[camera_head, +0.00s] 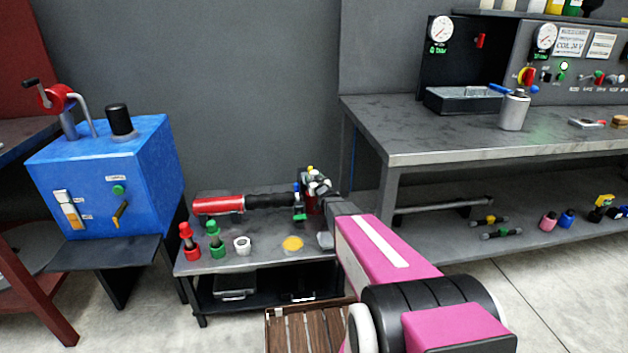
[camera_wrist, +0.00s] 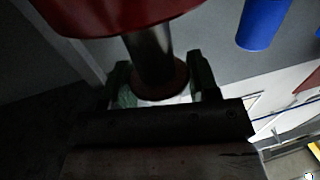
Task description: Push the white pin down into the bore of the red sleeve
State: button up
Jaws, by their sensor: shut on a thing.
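My gripper (camera_head: 314,184) is at the back right of the low bench, by the cluster at the end of a horizontal red and black cylinder. In the wrist view my gripper (camera_wrist: 162,88) has its two dark fingers on either side of a pale, whitish thing (camera_wrist: 160,101), probably the white pin, and is shut on it. A dark reddish round flange (camera_wrist: 160,82) on a metal shaft (camera_wrist: 149,52) meets it, below a large red body (camera_wrist: 112,14). Which red part is the sleeve, and whether the pin is in its bore, I cannot tell.
A blue machine (camera_head: 105,170) is at left, a grey workbench (camera_head: 430,145) at right.

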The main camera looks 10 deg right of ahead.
jog(key=shift+f, duration=2)
jog(key=o, duration=1.5)
jog(key=shift+c, duration=0.2)
jog(key=shift+f, duration=0.1)
jog(key=shift+s, duration=0.1)
jog(key=s+d, duration=0.1)
jog(key=s, duration=0.6)
jog(key=shift+d, duration=0.25)
jog(key=shift+s, duration=0.1)
